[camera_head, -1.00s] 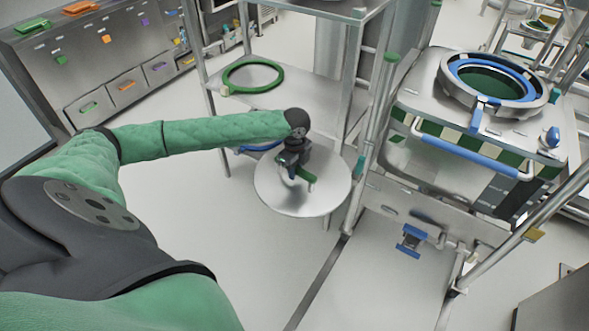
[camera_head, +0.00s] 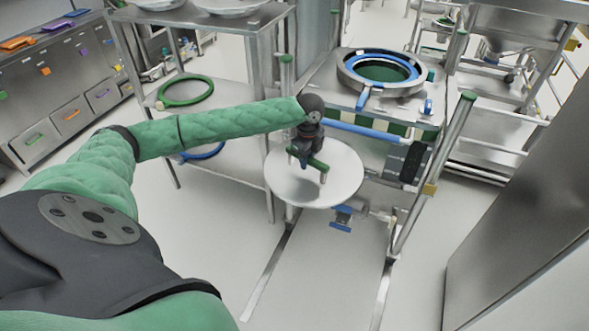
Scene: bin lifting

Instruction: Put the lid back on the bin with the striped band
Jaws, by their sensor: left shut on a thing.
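The bin (camera_head: 322,82) stands right of centre, with a green and cream striped band partly hidden behind a blue bar. Its round top opening, with a grey and blue rim (camera_head: 352,80), is uncovered and dark green inside. My left gripper (camera_head: 306,163) is shut on the green handle of the round, pale grey lid (camera_head: 290,185). The lid hangs roughly level in the air, in front of and to the left of the bin, apart from the opening. It hides part of the bin's lower front. My right gripper is not in view.
A steel shelf rack (camera_head: 228,105) stands left of the bin, with a green ring (camera_head: 186,104) and a blue ring (camera_head: 204,152) on it. Upright posts flank the bin. A grey panel (camera_head: 520,190) stands at right.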

